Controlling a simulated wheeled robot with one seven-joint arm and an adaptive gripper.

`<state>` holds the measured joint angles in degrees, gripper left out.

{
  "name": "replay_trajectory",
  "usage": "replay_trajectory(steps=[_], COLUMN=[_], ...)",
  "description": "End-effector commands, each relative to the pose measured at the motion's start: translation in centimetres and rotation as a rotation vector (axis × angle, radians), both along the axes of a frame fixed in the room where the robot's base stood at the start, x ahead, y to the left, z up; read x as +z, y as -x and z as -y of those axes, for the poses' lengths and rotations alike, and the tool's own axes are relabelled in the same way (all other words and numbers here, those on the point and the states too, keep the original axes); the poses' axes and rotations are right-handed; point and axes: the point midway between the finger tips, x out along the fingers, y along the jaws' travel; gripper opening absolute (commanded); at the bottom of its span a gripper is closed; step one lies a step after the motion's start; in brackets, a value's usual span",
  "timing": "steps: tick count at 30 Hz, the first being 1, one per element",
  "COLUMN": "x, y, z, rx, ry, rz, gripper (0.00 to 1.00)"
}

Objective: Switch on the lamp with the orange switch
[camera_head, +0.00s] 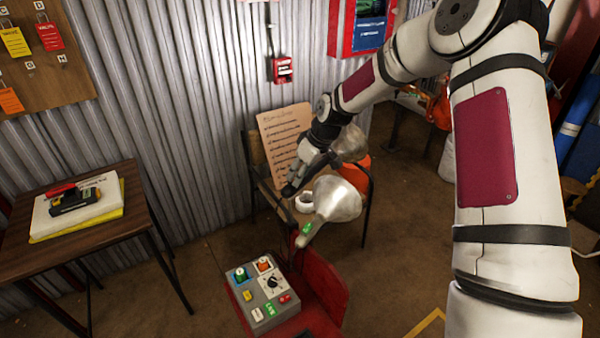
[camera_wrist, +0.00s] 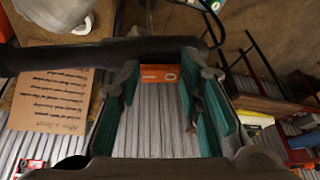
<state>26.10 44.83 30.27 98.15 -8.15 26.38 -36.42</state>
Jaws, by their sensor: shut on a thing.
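My gripper (camera_head: 291,189) reaches down from the upper right beside the lamps. In the wrist view its teal-padded fingers (camera_wrist: 160,72) stand apart with an orange switch (camera_wrist: 160,74) between their tips. The switch bears a pale ring mark and sits against a thick dark bar (camera_wrist: 60,56) that crosses the fingertips. One lamp with a silver shade (camera_head: 338,199) has a green switch (camera_head: 307,229) on its neck. Another silver lamp shade (camera_head: 350,144) is partly behind my gripper. In the head view the orange switch is hidden. I cannot tell whether either lamp is lit.
A grey control box (camera_head: 262,295) with coloured buttons is in front. A wooden table (camera_head: 85,234) stands at left. A chair holds a handwritten sheet (camera_head: 284,140), which also shows in the wrist view (camera_wrist: 52,101). A corrugated wall (camera_head: 190,100) closes the back.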

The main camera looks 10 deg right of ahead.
Motion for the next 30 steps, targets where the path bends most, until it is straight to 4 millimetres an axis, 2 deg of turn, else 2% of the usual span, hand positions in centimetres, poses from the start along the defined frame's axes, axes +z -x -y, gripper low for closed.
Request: replay_trajectory(steps=[12,13,15,25,30], x=[-0.1,-0.1,-0.1,0.2,1.8], y=[0.0,0.0,0.0,0.0,0.4], z=[0.1,0.1,0.1,0.1,0.6], rx=[0.001,0.001,0.001,0.001,0.000], ry=[-0.022,-0.022,-0.022,-0.022,-0.021], rz=[-0.018,-0.018,-0.018,-0.015,-0.013], gripper=[0.05,0.40,0.53,0.53,0.53])
